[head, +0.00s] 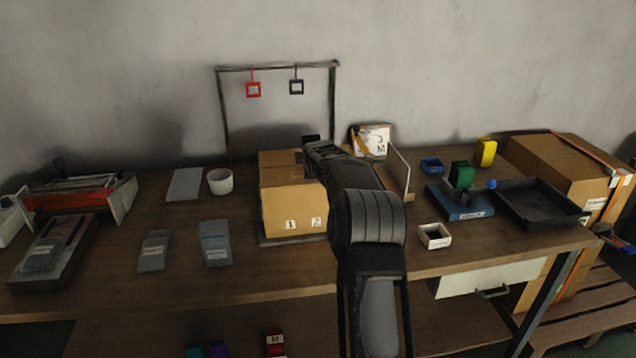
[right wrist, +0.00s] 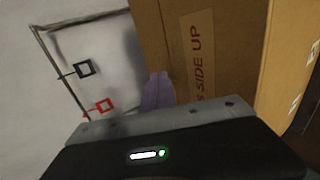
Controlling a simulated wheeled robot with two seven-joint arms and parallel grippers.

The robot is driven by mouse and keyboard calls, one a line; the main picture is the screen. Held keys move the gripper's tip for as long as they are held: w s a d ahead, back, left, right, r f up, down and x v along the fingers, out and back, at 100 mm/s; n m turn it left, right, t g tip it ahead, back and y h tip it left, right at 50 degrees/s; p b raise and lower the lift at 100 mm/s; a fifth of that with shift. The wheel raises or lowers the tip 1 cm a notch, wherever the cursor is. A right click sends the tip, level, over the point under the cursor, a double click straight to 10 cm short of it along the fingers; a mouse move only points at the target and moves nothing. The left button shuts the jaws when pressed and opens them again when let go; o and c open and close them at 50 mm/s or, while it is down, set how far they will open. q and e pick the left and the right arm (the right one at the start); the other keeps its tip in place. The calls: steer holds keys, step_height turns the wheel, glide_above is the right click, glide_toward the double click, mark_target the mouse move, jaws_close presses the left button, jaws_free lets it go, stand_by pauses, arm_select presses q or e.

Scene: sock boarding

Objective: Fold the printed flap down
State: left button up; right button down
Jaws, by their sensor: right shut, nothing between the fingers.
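A brown cardboard box (head: 290,208) with labels 1 and 2 on its front stands in the middle of the table. My right arm reaches over the box's right part, and my right gripper (head: 312,143) is at the box's top, towards its back. In the right wrist view, a cardboard panel with the printed words "SIDE UP" (right wrist: 203,55) fills the upper middle; this is the printed flap. My shut, empty fingers (right wrist: 157,92) overlap the flap's left edge; I cannot tell whether they touch it. The flap's angle is unclear in the head view. My left gripper is out of view.
A dark frame (head: 222,110) with red and black square tags stands behind the box. A white cup (head: 220,181) and grey packets (head: 215,244) lie left. A small white tray (head: 434,236), a blue base (head: 460,213) and a black tray (head: 540,203) stand right.

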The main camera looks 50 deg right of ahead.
steer(key=shift+r+p, duration=0.5)
steer(key=shift+r, duration=0.3)
steer(key=shift+r, duration=0.2)
step_height(320, 180, up, 3)
steer(key=shift+a+r+p, duration=0.1)
steer(key=shift+r+p, duration=0.1)
steer(key=shift+p, duration=0.6)
step_height(320, 180, up, 10)
